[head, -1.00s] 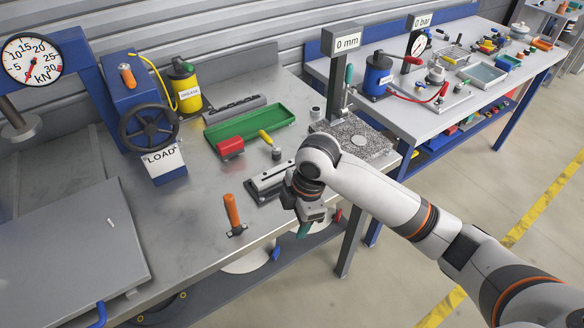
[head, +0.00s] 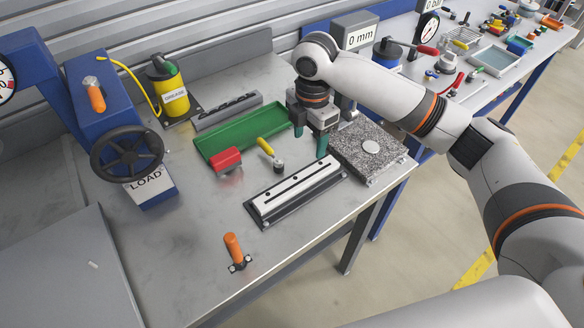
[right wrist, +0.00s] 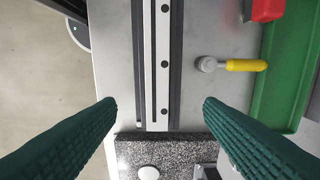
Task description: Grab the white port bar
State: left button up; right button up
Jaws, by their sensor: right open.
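The white port bar (head: 298,186) is a long pale bar with dark holes along its top. It lies in a dark holder (head: 265,222) on the steel bench. My right gripper (head: 310,140) is open and empty, above the bench just beyond the bar's far right end. In the right wrist view, the bar (right wrist: 163,85) runs up between the green fingertips (right wrist: 159,104), apart from both. My left gripper is not in view.
A granite plate (head: 385,165) with a height gauge is right of the gripper. A green tray (head: 215,151), red block (head: 226,158) and yellow-handled tool (head: 266,147) are left. An orange-handled tool (head: 234,246) stands nearer. Bare bench lies left of the bar.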

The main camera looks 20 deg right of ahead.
jog(key=p, duration=0.2)
send_over(309, 175)
jog(key=f, duration=0.5)
jog(key=shift+s+a+f, duration=0.1)
jog(key=shift+s+f, duration=0.1)
jog(key=shift+f, duration=0.1)
jog(key=shift+w+f, duration=0.1)
jog(key=shift+f, duration=0.5)
notch_tip(309, 175, down, 4)
jog(key=shift+r+p, duration=0.15)
jog(key=shift+p, duration=0.8)
jog(key=shift+f, duration=0.45)
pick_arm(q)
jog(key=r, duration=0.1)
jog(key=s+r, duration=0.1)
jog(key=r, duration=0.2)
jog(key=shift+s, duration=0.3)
pick_arm(e)
jog(key=shift+w, duration=0.1)
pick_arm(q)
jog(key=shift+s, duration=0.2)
pick_arm(e)
jog(key=c, duration=1.2)
